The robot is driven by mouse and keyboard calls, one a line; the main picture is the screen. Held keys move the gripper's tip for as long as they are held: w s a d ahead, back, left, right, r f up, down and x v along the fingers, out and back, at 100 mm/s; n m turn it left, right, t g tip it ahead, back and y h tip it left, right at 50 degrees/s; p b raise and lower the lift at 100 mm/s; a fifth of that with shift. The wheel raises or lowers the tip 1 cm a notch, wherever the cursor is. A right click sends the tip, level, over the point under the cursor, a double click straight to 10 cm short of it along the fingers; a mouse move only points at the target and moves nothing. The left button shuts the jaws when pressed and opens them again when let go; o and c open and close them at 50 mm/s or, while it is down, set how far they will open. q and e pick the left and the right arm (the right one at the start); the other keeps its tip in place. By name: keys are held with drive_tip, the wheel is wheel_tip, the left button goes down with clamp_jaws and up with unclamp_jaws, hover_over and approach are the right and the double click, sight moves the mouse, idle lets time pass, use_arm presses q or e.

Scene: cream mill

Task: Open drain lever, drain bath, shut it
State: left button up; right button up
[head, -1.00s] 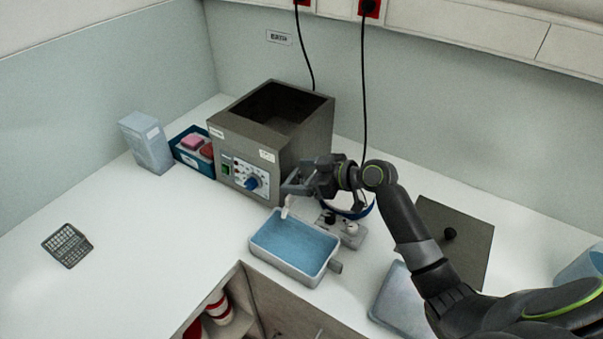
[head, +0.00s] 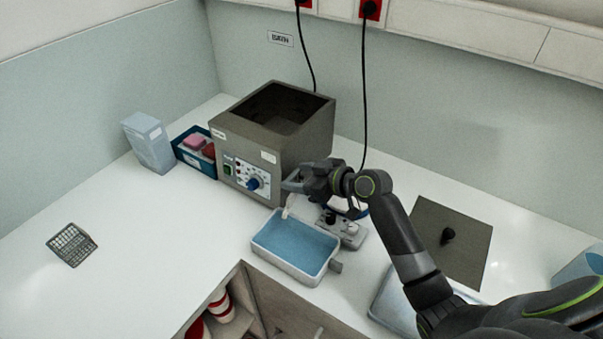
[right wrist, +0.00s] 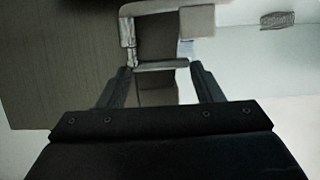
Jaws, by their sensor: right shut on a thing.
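The bath (head: 312,137) is a grey metal box at the back of the counter, with a dark interior. Whether liquid is left in it I cannot tell. My right gripper (head: 292,187) is at the bath's lower right front corner, shut on the drain lever. In the right wrist view the lever (right wrist: 160,66) shows as a pale bar between the fingertips of my right gripper (right wrist: 158,75). A pale strip, spout or stream, shows below the gripper. Under it stands a white tray (head: 283,273) holding blue liquid. My left gripper is out of view.
A grey lid (head: 438,222) with a black knob lies at right. A small device (head: 350,232) stands beside the tray. A blue bin (head: 183,159), a pale box (head: 148,143) and a wire rack (head: 72,245) are at left. The left front counter is mostly clear.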

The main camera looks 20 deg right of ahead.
drive_tip(key=o, duration=1)
drive_tip(key=shift+b+v, duration=1.85)
drive_tip(key=shift+v, duration=6.9)
drive_tip(key=shift+f, duration=0.1)
